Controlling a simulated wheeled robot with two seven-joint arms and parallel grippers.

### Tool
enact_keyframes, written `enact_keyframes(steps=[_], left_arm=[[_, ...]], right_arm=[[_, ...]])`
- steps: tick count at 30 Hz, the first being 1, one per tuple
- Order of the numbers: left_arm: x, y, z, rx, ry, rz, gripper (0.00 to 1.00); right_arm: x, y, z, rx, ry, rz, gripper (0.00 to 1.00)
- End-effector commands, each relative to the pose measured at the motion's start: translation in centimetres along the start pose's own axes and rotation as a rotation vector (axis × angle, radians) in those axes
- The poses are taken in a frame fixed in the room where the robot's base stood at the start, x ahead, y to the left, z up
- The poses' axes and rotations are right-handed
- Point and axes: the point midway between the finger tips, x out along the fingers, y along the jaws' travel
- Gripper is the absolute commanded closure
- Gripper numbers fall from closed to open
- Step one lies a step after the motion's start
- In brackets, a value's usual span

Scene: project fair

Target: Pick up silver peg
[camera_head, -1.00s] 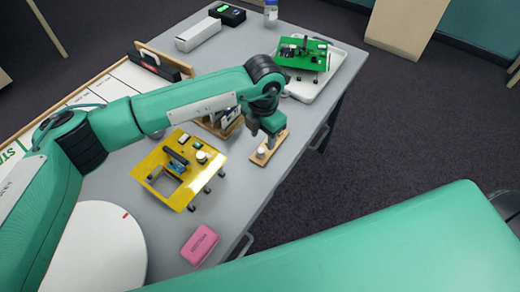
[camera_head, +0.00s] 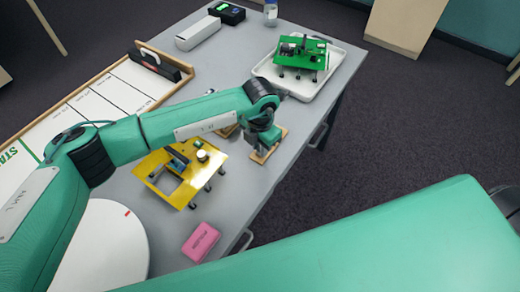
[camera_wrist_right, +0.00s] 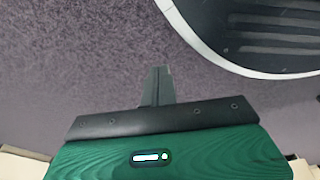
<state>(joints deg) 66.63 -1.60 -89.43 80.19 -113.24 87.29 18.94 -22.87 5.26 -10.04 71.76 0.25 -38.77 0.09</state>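My left gripper (camera_head: 263,148) points down over a small wooden base (camera_head: 279,134) near the right edge of the grey table. The silver peg stands on this base, but the gripper now covers it almost wholly. I cannot tell whether the fingers are around the peg or closed on it. My right gripper (camera_wrist_right: 157,86) shows only in the right wrist view; its fingers are together, with nothing seen between them, above the dark carpet.
A yellow board (camera_head: 162,189) on legs stands left of the gripper, with a pink block (camera_head: 201,241) in front. A green board (camera_head: 302,59) stands on a white tray (camera_head: 325,82) behind. A framed white board (camera_head: 88,103) lies at the left. My right arm crosses the lower right.

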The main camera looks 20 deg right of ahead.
Motion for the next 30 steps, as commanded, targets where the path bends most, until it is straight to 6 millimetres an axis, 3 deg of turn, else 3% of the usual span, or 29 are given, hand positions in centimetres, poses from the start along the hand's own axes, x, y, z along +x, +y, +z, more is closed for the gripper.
enact_keyframes(steps=[11, 17, 23, 30], left_arm=[[-0.1, 0.0, 0.0, 0.000, 0.000, 0.000, 1.00], [-1.2, 0.0, 0.1, 0.001, -0.002, 0.000, 1.00], [-4.7, 0.1, 0.1, 0.000, -0.004, 0.003, 1.00], [-11.7, 0.1, 0.1, 0.002, -0.005, 0.005, 1.00]], right_arm=[[0.0, 0.1, 0.0, -0.001, 0.000, 0.001, 1.00], [0.0, 0.1, -0.1, 0.000, -0.003, 0.000, 1.00], [-0.4, 0.0, -0.9, 0.001, -0.001, -0.001, 1.00], [-2.2, -0.5, -2.5, 0.009, 0.003, -0.007, 1.00]])
